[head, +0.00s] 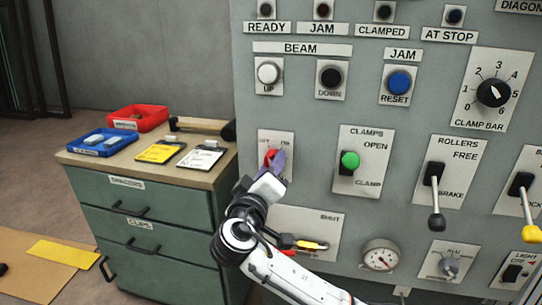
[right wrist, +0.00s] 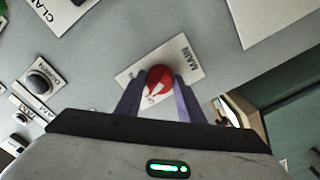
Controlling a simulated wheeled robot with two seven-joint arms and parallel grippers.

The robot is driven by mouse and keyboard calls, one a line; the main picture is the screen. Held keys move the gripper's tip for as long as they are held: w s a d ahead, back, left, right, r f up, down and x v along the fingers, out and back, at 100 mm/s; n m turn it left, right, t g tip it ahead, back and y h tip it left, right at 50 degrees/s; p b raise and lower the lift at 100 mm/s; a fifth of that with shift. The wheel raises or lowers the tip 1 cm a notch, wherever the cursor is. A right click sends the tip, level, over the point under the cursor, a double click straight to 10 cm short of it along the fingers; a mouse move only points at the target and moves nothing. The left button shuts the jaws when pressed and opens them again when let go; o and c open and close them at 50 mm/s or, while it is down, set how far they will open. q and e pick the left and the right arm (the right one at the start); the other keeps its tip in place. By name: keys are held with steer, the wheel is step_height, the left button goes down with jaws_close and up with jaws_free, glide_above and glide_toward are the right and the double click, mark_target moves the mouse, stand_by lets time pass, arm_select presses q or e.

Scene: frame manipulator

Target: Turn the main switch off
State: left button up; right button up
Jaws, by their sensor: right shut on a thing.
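The main switch is a red knob (head: 270,157) on a white plate (head: 284,143) with OFF and ON marks, on the grey panel. In the right wrist view the red knob (right wrist: 160,79) shows a white pointer mark, and its plate (right wrist: 182,57) reads MAIN. My right gripper (head: 277,162) reaches the knob from below. In the right wrist view its two purple fingers (right wrist: 160,90) are on both sides of the knob, shut on it. The gripper partly hides the plate in the head view. My left gripper is not in view.
A green clamps knob (head: 349,160) and a rollers lever (head: 435,195) are to the right. A yellow-handled lever (head: 312,245) is below, close to my arm. A green drawer cabinet (head: 150,225) with trays stands at the left.

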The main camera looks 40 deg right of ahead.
steer(key=shift+n+p, duration=0.9)
steer(key=shift+n, duration=0.2)
steer(key=o, duration=1.1)
steer(key=shift+c, duration=0.2)
steer(key=v, duration=1)
steer(key=shift+s+b, duration=0.2)
steer(key=shift+b, duration=0.1)
